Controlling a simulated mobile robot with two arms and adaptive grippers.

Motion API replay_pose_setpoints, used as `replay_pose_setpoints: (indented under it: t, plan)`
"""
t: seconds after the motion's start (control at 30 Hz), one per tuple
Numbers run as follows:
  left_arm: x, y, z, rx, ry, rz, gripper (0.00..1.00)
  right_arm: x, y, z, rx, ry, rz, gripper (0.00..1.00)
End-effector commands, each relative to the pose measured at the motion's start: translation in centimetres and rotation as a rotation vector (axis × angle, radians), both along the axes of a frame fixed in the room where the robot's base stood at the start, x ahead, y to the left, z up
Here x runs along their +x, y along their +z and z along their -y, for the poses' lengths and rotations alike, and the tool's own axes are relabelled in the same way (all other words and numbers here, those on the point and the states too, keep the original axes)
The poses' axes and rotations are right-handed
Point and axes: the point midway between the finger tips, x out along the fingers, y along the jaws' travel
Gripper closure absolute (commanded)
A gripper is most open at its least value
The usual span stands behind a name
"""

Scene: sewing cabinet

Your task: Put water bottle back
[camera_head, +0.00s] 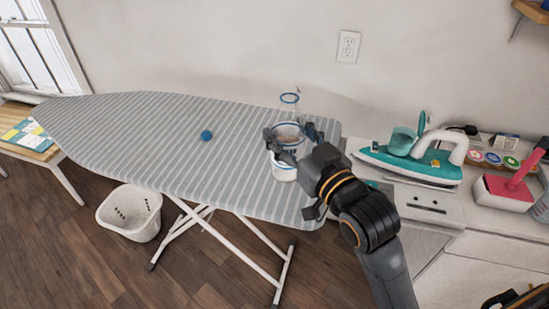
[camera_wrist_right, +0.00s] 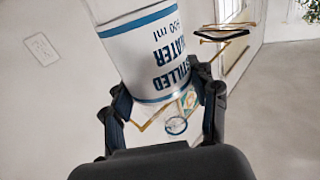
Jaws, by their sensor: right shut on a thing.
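The water bottle (camera_head: 289,103) is clear with a white label and blue bands, and it is upright over the right end of the striped ironing board (camera_head: 130,140). My right gripper (camera_head: 286,141) is shut around its middle. In the right wrist view the bottle (camera_wrist_right: 145,45) sits between the fingers of my right gripper (camera_wrist_right: 165,112), with "distilled water" lettering on its label. The gripper hides part of the bottle, and I cannot tell whether its base touches the board. My left gripper is not in view.
A teal and white iron (camera_head: 415,165) stands on the counter to the right. A pink-handled item (camera_head: 505,190) and several round-labelled containers are beside it. A white basket (camera_head: 130,213) stands on the floor.

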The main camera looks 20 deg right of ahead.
Motion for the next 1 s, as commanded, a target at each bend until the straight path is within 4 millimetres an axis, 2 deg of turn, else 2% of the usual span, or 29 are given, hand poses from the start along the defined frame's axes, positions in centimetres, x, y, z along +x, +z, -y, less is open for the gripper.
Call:
replay_pose_setpoints:
  t: [0.03,0.2,0.23,0.3,0.5,0.83,1.0]
  plan:
    - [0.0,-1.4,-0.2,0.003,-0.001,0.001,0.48,0.2,-0.5,0.0,0.001,0.0,0.009,0.87]
    - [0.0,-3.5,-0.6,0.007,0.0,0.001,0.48,2.9,-1.7,0.1,0.0,-0.001,0.006,0.87]
    - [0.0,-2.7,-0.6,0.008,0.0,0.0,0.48,3.5,-1.5,0.1,-0.001,-0.001,0.001,0.87]
    - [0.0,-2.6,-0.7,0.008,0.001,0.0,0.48,5.0,-2.1,0.2,0.0,-0.001,0.0,0.87]
    - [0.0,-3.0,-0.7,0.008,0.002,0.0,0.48,7.8,-5.8,0.3,0.0,-0.001,-0.002,0.87]
    - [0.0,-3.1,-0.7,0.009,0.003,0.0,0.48,9.9,-8.3,0.3,0.0,0.0,0.001,0.87]
    - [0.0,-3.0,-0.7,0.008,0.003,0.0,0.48,9.7,-10.6,0.3,0.0,0.0,0.0,0.87]
